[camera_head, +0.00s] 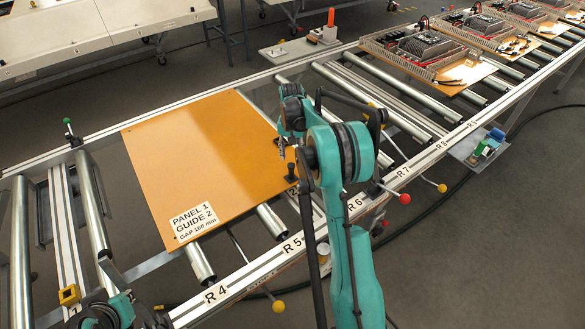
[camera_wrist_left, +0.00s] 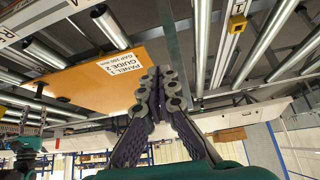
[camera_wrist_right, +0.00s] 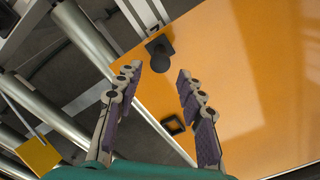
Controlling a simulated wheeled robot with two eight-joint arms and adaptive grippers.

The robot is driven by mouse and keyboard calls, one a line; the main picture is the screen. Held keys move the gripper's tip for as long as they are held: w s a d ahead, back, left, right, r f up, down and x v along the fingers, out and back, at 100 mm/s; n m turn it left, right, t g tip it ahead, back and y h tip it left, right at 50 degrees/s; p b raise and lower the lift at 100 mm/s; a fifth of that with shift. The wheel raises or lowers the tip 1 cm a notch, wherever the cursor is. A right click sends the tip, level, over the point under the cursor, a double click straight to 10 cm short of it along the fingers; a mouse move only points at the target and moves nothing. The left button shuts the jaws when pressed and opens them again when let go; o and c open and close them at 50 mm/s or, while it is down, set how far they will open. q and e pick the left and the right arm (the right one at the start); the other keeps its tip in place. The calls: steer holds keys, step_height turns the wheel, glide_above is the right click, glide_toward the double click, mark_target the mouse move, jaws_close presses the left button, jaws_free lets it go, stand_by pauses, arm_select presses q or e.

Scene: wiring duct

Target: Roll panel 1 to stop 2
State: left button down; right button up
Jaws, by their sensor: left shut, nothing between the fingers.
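Panel 1 (camera_head: 195,160) is a flat orange board lying on the rollers near R 4 and R 5. Its white label (camera_head: 195,218) reads PANEL 1, GUIDE 2, GAP 160 mm. My right gripper (camera_wrist_right: 158,78) is open at the panel's right edge. In the right wrist view a black knob on a square base (camera_wrist_right: 160,52) stands on the panel just beyond its fingertips; a black square frame (camera_wrist_right: 173,125) lies nearer. My left gripper (camera_wrist_left: 160,75) is shut and empty, with the panel behind it in its wrist view. I cannot tell which part is stop 2.
The near rail carries marks from R 4 rightward. Levers with a red ball (camera_head: 404,198) and yellow balls (camera_head: 278,307) stick out below it. Populated boards (camera_head: 425,55) sit on the rollers at the upper right. Bare rollers (camera_head: 350,98) lie between them and the panel.

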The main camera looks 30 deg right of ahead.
mark_target(291, 165)
step_height(291, 165, down, 8)
steer(key=b, duration=0.2)
steer(key=shift+r+b, duration=0.25)
steer(key=shift+b, duration=0.05)
jaws_close()
